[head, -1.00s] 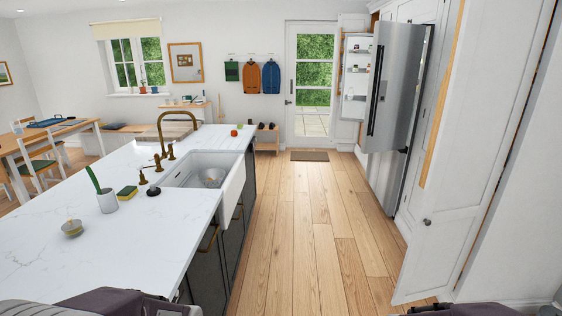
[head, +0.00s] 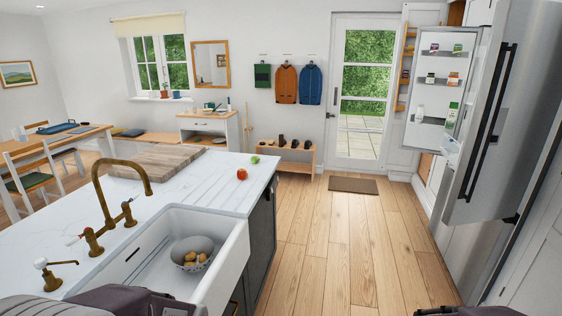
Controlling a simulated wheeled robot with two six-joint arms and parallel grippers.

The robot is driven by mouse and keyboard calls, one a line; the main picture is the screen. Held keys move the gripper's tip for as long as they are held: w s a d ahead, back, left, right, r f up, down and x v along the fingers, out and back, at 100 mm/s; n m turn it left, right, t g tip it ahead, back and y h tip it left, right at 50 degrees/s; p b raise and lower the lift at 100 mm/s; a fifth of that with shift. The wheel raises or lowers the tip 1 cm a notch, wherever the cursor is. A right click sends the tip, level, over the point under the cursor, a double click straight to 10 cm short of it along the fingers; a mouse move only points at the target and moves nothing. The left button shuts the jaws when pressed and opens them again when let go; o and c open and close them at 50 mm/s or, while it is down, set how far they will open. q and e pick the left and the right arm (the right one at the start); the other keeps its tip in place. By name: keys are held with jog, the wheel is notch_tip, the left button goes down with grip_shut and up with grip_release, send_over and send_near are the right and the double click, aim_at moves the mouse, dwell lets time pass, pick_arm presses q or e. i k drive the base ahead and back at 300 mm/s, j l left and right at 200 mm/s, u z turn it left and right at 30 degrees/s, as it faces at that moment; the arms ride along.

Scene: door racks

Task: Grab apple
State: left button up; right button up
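A red apple (head: 242,174) sits on the white worktop (head: 212,172), near its far right corner. A small green item (head: 255,159), too small to name, lies just beyond it. Dark parts of my own arms show at the bottom left and bottom right edges of the head view. Neither gripper's fingers show, and nothing of mine touches the apple.
The white sink (head: 165,262) holds a bowl (head: 191,247) with several brownish items. A brass tap (head: 113,190) stands beside it, and a wooden board (head: 158,162) lies behind. The fridge door (head: 500,120) stands open at right. The wooden floor (head: 340,240) between is clear.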

aim_at(241, 174)
jog(key=i+l+u, duration=0.15)
jog(key=i+u, duration=0.3)
jog(key=i+l+u, duration=0.25)
jog(key=u, duration=0.2)
jog(key=i+l+u, duration=0.55)
jog(key=l+u, duration=0.35)
jog(key=i+l+u, duration=0.15)
jog(key=l+u, duration=0.75)
jog(key=l, duration=0.15)
